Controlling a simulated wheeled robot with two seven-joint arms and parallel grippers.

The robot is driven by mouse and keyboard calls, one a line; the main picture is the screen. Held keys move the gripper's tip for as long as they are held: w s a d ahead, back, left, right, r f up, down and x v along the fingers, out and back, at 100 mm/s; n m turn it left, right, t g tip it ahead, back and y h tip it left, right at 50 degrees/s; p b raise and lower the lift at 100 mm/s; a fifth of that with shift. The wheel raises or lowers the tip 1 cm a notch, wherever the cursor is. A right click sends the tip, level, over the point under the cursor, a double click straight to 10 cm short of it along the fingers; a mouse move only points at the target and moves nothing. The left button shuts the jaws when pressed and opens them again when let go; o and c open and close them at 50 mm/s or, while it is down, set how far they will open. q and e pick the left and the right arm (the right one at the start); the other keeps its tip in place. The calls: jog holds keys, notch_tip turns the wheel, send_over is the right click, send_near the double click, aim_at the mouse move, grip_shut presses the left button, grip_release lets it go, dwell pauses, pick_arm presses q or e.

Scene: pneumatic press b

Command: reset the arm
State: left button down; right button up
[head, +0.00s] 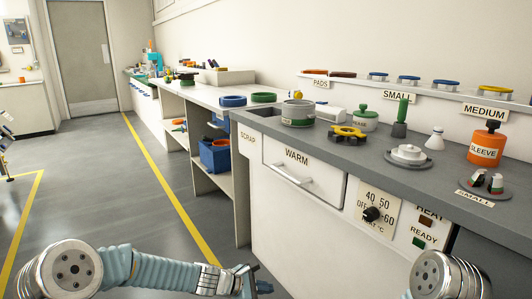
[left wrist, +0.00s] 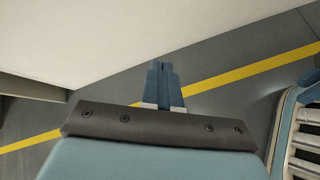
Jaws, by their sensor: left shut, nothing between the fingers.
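My left gripper (head: 258,283) is low at the bottom middle of the head view, in front of the white cabinet and below the counter. In the left wrist view its two blue fingers (left wrist: 164,84) lie together, shut with nothing between them, above the grey floor. My left arm (head: 160,270) comes in from the lower left, and it touches nothing that I can see. At the lower right of the head view a round joint of my right arm (head: 440,276) shows. My right gripper is out of view.
The grey counter (head: 345,160) holds a yellow knob-like part (head: 347,133), an orange sleeve bottle (head: 487,144) and several small items. Below are a WARM drawer (head: 292,178) and a dial (head: 372,214). Open shelves hold a blue bin (head: 215,156). The floor (head: 120,205) at left is clear.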

pick_arm(q)
jog(key=s+a+f+m+g+y, duration=0.2)
jog(key=s+a+f+m, duration=0.2)
jog(key=s+f, duration=0.35)
jog(key=s+a+f+m+g+y, duration=0.1)
jog(key=s+a+f+m+y, duration=0.25)
jog(key=s+f, duration=0.45)
jog(key=s+a+f+m, duration=0.2)
jog(key=s+m, duration=0.2)
jog(key=s, duration=0.2)
jog(key=s+a+f+m+g, duration=0.1)
jog(key=s+a+f+m, duration=0.1)
jog(key=s, duration=0.4)
jog(key=f+m, duration=0.1)
jog(key=m, duration=0.1)
jog(key=shift+s+m+p, duration=0.3)
jog(key=shift+s+m, duration=0.05)
jog(key=shift+w+d, duration=0.1)
jog(key=shift+d, duration=0.05)
